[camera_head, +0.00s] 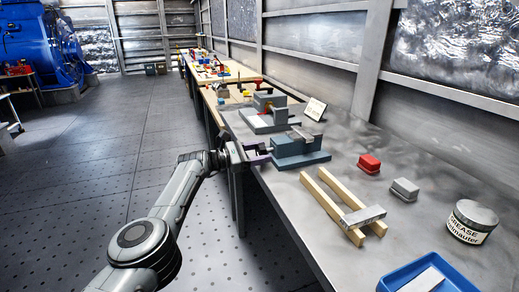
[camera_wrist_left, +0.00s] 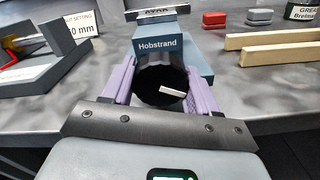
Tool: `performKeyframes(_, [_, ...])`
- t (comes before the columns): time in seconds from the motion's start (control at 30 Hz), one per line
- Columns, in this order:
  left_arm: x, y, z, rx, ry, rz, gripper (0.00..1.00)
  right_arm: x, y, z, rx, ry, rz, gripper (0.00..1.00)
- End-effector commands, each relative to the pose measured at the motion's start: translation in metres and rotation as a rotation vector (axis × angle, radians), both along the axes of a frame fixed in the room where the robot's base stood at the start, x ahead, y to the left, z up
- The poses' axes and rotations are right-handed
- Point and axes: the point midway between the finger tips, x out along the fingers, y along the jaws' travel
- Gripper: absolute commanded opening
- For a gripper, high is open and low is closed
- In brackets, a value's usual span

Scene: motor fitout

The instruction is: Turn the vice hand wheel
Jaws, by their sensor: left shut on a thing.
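The blue-grey vice (camera_head: 297,150) stands on the bench to the right of my left gripper in the head view. In the left wrist view the vice (camera_wrist_left: 161,47) faces me and bears the word Hobstrand. Its round black hand wheel (camera_wrist_left: 155,84), with a pale handle (camera_wrist_left: 172,91), sits between the two purple fingers of my left gripper (camera_wrist_left: 162,82). The fingers are shut on the wheel's sides. In the head view my left gripper (camera_head: 260,154) reaches the vice at the bench's front edge and mostly hides the wheel. My right gripper is not in view.
Two wooden bars (camera_head: 330,205) with a metal piece across them lie right of the vice. A red block (camera_head: 369,163), a grey block (camera_head: 404,189), a grease tin (camera_head: 472,222) and a blue tray (camera_head: 398,281) are further right. Another grey fixture (camera_head: 262,121) stands behind the vice.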

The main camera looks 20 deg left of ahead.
Motion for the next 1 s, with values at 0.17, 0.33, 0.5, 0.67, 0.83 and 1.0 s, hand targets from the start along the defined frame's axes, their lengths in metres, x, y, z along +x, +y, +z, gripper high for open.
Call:
performKeyframes(0.17, [0.0,0.0,0.002,0.178,-0.173,0.0,0.28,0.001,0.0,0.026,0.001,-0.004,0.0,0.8])
performKeyframes(0.33, [0.0,0.0,0.001,0.237,-0.235,-0.001,0.28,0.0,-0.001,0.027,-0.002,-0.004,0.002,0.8])
performKeyframes(0.5, [0.0,0.0,0.0,0.236,-0.235,-0.001,0.28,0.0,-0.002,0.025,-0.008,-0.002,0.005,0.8])
performKeyframes(0.67, [0.0,0.0,0.001,0.234,-0.234,-0.001,0.76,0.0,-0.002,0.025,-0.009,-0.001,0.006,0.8])
performKeyframes(0.83, [0.0,0.0,0.0,0.233,-0.233,-0.001,0.84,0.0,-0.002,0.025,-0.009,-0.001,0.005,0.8])
performKeyframes(1.0, [0.0,0.0,-0.001,0.233,-0.232,-0.001,0.84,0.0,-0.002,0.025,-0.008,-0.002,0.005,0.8])
